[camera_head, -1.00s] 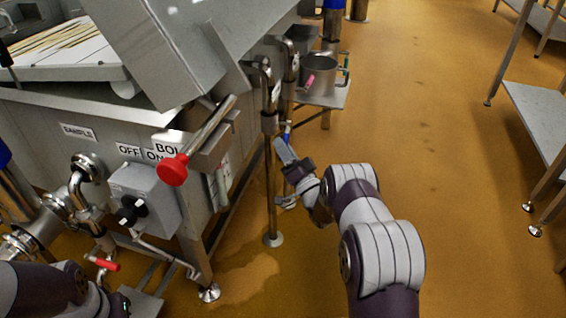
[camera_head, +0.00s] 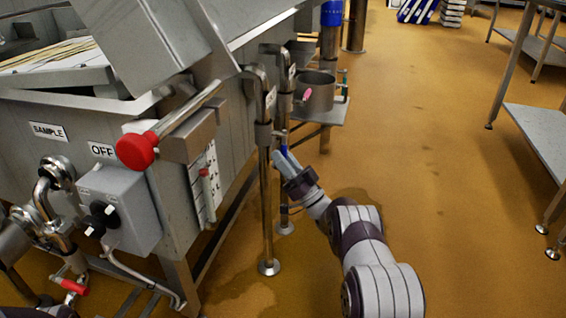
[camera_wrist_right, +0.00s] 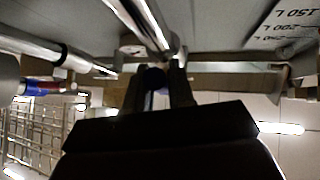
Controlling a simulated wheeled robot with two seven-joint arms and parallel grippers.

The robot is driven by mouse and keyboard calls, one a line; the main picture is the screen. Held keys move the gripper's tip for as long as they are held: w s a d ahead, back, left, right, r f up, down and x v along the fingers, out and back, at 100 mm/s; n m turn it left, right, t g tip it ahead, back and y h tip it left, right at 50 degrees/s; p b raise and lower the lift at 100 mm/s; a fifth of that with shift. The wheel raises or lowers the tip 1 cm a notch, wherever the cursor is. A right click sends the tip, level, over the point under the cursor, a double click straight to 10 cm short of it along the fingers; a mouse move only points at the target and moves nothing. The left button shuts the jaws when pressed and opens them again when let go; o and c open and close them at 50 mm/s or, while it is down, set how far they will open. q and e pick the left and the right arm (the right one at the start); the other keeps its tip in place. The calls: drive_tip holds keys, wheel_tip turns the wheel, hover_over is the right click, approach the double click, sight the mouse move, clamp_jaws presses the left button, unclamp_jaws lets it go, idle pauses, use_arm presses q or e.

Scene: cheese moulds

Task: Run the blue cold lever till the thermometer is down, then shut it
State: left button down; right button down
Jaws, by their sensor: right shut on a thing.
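The blue cold lever (camera_head: 284,150) hangs at a steel pipe beside the vat, mostly covered by my right gripper (camera_head: 282,160). That gripper is shut on the lever, and in the right wrist view its fingers (camera_wrist_right: 160,85) close around a dark blue piece (camera_wrist_right: 155,77). A white scale plate (camera_head: 210,188) with a red-topped piece is on the vat's side; I cannot tell whether this is the thermometer, and no reading is legible. My left gripper is out of view; only a bit of my left arm shows at the bottom left.
A red knob (camera_head: 136,150) on a steel bar sticks out from the vat. A grey switch box (camera_head: 122,208) and a red-handled valve (camera_head: 72,286) are below it. A steel pot (camera_head: 317,92) stands on a small shelf behind. The floor at right is clear up to a steel rack (camera_head: 540,130).

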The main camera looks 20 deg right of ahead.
idle(0.3)
drive_tip(key=c, duration=1.1)
unclamp_jaws()
drive_tip(key=shift+s+d+f+p, duration=0.1)
drive_tip(key=shift+s+d+p, duration=0.05)
drive_tip(key=shift+p, duration=0.15)
drive_tip(key=p+v, duration=0.4)
drive_tip(key=v, duration=0.8)
drive_tip(key=shift+d+f+p, duration=0.1)
drive_tip(key=shift+p, duration=0.2)
